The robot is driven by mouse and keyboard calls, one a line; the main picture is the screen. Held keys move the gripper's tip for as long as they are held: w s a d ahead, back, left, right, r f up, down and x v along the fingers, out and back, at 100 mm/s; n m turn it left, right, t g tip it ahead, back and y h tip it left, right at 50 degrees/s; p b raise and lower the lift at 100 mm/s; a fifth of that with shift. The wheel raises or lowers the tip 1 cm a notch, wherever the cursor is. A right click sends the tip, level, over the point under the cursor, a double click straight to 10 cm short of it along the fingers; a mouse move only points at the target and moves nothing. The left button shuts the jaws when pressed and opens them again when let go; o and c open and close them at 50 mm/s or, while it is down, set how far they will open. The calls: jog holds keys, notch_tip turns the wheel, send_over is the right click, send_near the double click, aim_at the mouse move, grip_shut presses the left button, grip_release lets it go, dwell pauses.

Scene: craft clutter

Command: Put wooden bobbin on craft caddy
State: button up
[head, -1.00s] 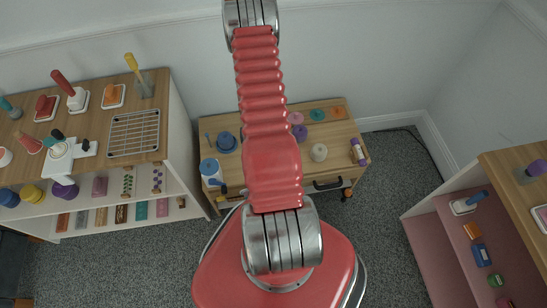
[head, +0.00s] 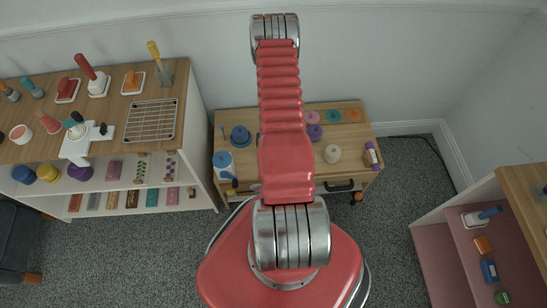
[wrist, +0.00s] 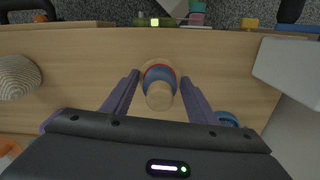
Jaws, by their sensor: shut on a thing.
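The wooden bobbin (wrist: 159,95), pale wood wound with blue, is between the two fingers of my gripper (wrist: 160,82) in the wrist view. My gripper is shut on it, with its round end toward the camera. It is over the wooden top of a wheeled cart (head: 350,116); I cannot tell whether the bobbin touches that top. In the head view my arm hides the gripper and bobbin. The cart may be the craft caddy, but the frames do not settle this.
A cluttered shelf (head: 190,100) stands left, a pink-sided shelf (head: 445,255) right. Grey carpet (head: 400,215) is open between.

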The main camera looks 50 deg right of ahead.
jog(key=shift+f, duration=1.3)
jog(key=o, duration=1.2)
jog(key=shift+r, duration=0.1)
jog(key=shift+r, duration=5.9)
